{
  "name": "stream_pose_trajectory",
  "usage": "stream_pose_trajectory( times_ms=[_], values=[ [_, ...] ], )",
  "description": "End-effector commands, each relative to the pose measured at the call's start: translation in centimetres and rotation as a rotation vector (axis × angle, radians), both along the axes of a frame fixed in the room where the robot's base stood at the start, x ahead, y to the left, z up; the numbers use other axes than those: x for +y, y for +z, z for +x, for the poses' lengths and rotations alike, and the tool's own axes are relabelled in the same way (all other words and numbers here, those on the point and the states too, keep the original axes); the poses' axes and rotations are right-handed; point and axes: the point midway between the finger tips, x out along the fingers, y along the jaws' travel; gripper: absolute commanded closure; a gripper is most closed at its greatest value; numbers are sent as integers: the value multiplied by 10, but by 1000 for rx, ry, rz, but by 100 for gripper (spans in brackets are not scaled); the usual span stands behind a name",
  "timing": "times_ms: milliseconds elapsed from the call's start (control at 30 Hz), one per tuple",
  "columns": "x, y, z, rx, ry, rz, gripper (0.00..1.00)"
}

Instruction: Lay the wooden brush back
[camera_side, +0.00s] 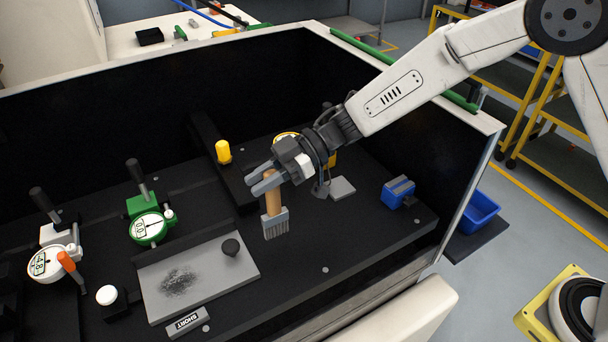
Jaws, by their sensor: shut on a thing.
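The wooden brush (273,195) has a light wooden handle and a grey head with bristles (276,226) pointing down. My gripper (262,182) is shut on the top of its handle and holds it upright near the middle of the black bench. The bristle tips seem to be above the bench top, but I cannot tell the exact gap.
A blue block (397,192) and a flat grey piece (342,188) stand to the right. A yellow-capped post (223,151) is behind. Green (149,228) and white (47,263) dial gauges stand left. A "SHORT" label (187,322) lies at the front. Dark walls enclose the back and right; the bench front right is clear.

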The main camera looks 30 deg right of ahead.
Motion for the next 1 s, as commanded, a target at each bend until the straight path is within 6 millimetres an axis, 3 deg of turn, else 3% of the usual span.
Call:
stream_pose_trajectory(
  times_ms=[300, 800, 833, 900, 933, 1000],
  values=[
    [1, -30, 2, 1, 0, 0, 100],
    [1, -36, 2, -1, 0, 0, 100],
    [1, -36, 2, -1, 0, 0, 68],
    [1, -36, 2, -1, 0, 0, 46],
    [1, -36, 2, -1, 0, 0, 39],
    [1, -36, 2, -1, 0, 0, 39]
  ],
)
